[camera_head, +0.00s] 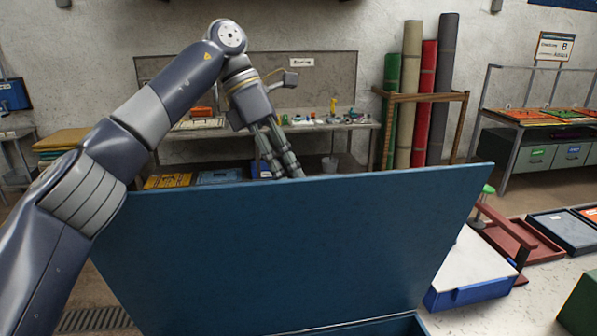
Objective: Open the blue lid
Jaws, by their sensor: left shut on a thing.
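The blue lid (290,245) is a large flat panel that stands raised and steeply tilted, filling the lower middle of the view. Below its lower edge, part of the blue box (385,326) shows at the bottom of the picture. My left arm comes in from the left and arches over. My left gripper (285,170) points down at the lid's top edge, left of its middle, and is shut on the lid there. The fingertips are partly hidden behind that edge. My right gripper is not in view.
A workbench (340,125) with small items stands along the back wall. Rolled rugs lean in a wooden rack (465,97). At right are a white-topped blue box (475,290), a red frame (510,237) and floor trays (565,230). Pale floor shows at lower right.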

